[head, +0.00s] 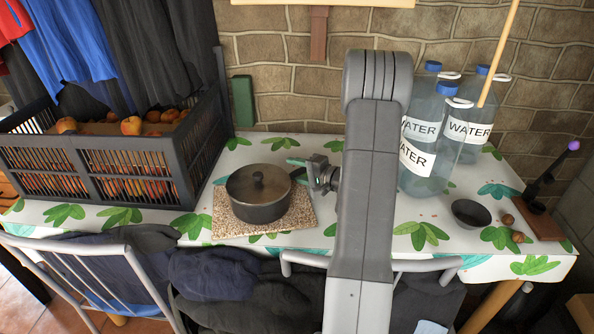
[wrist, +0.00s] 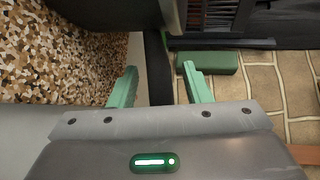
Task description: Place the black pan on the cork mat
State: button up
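The black pan (head: 258,193), with its lid on, appears to sit flat on the speckled brown cork mat (head: 227,222) on the table. Its handle points right toward my gripper (head: 299,168). In the wrist view the pan (wrist: 115,12) is at the top, cut off by the edge, and the mat (wrist: 60,55) is at upper left. The dark handle (wrist: 154,70) lies between the green fingers of my gripper (wrist: 160,75), with a gap on both sides. The gripper is open and holds nothing.
Several water bottles (head: 425,150) stand right of my arm, near a small dark bowl (head: 471,213) and walnuts (head: 517,237). A black crate of fruit (head: 130,180) stands left. A green block (head: 243,100) is behind the pan by the wall. A chair (head: 125,250) stands in front.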

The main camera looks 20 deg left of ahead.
jog(key=shift+d+r, duration=0.15)
jog(key=p+v, duration=0.1)
jog(key=v, duration=1)
jog(key=shift+s+d, duration=0.1)
jog(key=shift+d, duration=0.25)
jog(key=shift+a, duration=0.1)
jog(key=b+x, duration=0.1)
jog(key=x, duration=1.1)
